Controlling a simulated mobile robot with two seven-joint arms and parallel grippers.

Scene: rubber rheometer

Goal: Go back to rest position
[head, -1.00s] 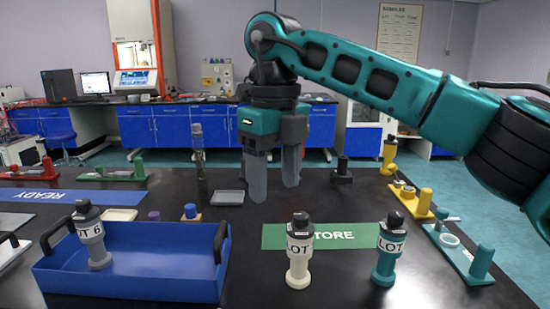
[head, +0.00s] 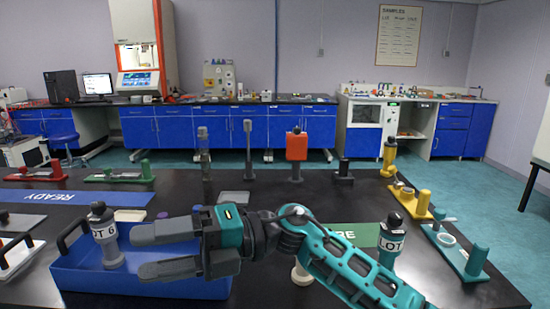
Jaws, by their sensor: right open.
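My right gripper (head: 138,250) is open, with its two grey fingers pointing left above the blue tray (head: 190,285). Nothing shows between the fingers. My teal right arm crosses the front of the table from the lower right. A grey bottle marked LOT 6 (head: 106,240) stands in the tray, just left of the fingertips. A teal LOT bottle (head: 388,244) stands right of my arm. The cream bottle (head: 301,274) is mostly hidden behind my arm. My left gripper is not in view.
The green STORE mat (head: 355,234) is partly covered by my arm. A blue READY mat (head: 70,198) lies at left. An orange-headed stand (head: 297,150), a grey post (head: 248,150) and a yellow bottle (head: 389,155) line the back edge. Teal and yellow fixtures stand at right.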

